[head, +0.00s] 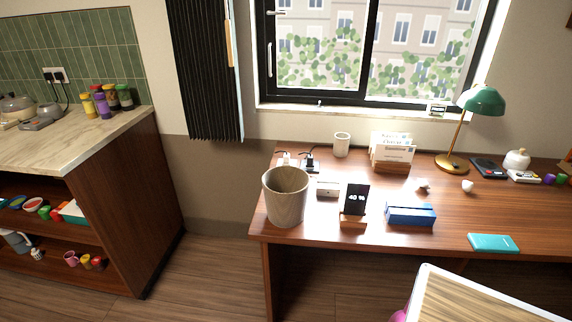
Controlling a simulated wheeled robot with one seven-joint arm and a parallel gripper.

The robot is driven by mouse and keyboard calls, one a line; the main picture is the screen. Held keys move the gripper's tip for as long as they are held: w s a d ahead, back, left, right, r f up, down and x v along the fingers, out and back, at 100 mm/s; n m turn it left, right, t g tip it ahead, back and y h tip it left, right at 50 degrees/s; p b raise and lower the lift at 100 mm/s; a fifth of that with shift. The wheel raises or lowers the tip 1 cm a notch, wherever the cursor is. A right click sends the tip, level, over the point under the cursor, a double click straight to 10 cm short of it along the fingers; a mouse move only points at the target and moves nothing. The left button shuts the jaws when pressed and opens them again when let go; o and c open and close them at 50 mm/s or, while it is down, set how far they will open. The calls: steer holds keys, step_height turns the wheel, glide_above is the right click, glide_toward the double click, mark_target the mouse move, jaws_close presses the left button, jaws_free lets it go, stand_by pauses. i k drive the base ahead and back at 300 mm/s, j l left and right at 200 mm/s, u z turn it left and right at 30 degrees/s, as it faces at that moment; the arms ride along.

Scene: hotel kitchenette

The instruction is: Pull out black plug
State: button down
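A small black plug (309,161) stands at the back left of the wooden desk, in what looks like a white power strip. A white plug (286,159) is just to its left. The grey wood-grained bin (286,197) stands in front and hides part of the strip. Another black plug (61,75) is in the wall socket (48,75) above the counter at the far left, with a dark cable hanging from it. My gripper is not in view.
On the desk (340,232) stand a phone on a holder (355,201), a small white box (327,187), a cup (342,145), a card holder (392,152), a blue box (410,214) and a green lamp (482,101). A white-edged wooden surface (480,300) fills the bottom right. Floor is clear left of the desk.

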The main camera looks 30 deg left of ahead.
mark_target(310, 163)
steer(key=u, duration=1.3)
